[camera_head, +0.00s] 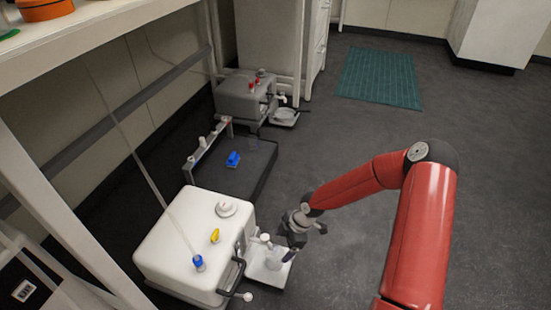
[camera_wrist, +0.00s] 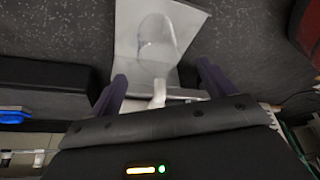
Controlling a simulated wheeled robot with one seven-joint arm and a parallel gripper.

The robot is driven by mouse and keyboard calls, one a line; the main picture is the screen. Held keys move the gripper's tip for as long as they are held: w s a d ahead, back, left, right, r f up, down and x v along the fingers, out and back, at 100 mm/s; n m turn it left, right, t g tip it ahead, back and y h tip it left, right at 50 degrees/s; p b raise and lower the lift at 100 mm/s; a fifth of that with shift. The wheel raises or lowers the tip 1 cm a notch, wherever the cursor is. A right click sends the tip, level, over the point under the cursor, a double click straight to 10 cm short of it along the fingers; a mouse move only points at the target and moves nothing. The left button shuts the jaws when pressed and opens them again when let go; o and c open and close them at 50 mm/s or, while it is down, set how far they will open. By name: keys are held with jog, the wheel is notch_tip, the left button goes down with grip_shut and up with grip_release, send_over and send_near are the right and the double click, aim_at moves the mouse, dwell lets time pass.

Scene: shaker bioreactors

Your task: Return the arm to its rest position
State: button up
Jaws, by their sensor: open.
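My red arm (camera_head: 418,225) reaches in from the lower right in the head view, bent at the elbow and sloping down to the left. My gripper (camera_head: 298,238) hangs beside the front of the white bioreactor box (camera_head: 165,245), near its tap and small white tray (camera_head: 262,275). In the wrist view my gripper (camera_wrist: 162,72) has its two purple fingers spread apart with nothing gripped. A clear beaker (camera_wrist: 156,38) stands on the tray beyond the fingertips, and a white tap (camera_wrist: 158,92) shows between the fingers. The exact gap to the tap is unclear.
A black handle (camera_head: 233,277) juts from the white box. A dark low platform (camera_head: 245,165) with a blue piece (camera_head: 233,159) lies behind it. A grey box (camera_head: 242,97) with its own tray stands farther back. A bench (camera_head: 75,35) overhangs the left.

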jog(key=s+d+r+m+t+h+p, duration=0.1)
jog(key=d+r+m+h, duration=0.2)
jog(key=r, duration=0.7)
jog(key=s+d+r+m+h+p, duration=0.1)
jog(key=d+r+m+p, duration=0.15)
jog(key=d+r, duration=0.45)
jog(key=s+d+r+m+t+h+p, duration=0.1)
jog(key=s+d+r+m+h, duration=0.15)
jog(key=r, duration=0.95)
jog(key=s+a+r+m+t+y+p, duration=0.1)
jog(key=s+r+m+t+y+p, duration=0.1)
jog(key=s+r+m, duration=1)
jog(key=s+r+t+p, duration=0.1)
jog(key=s+r, duration=0.3)
jog(key=r, duration=0.5)
jog(key=shift+s+a+t+p, duration=0.15)
jog(key=shift+s+t+p, duration=0.15)
jog(key=shift+t, duration=0.3)
jog(key=shift+w, duration=0.1)
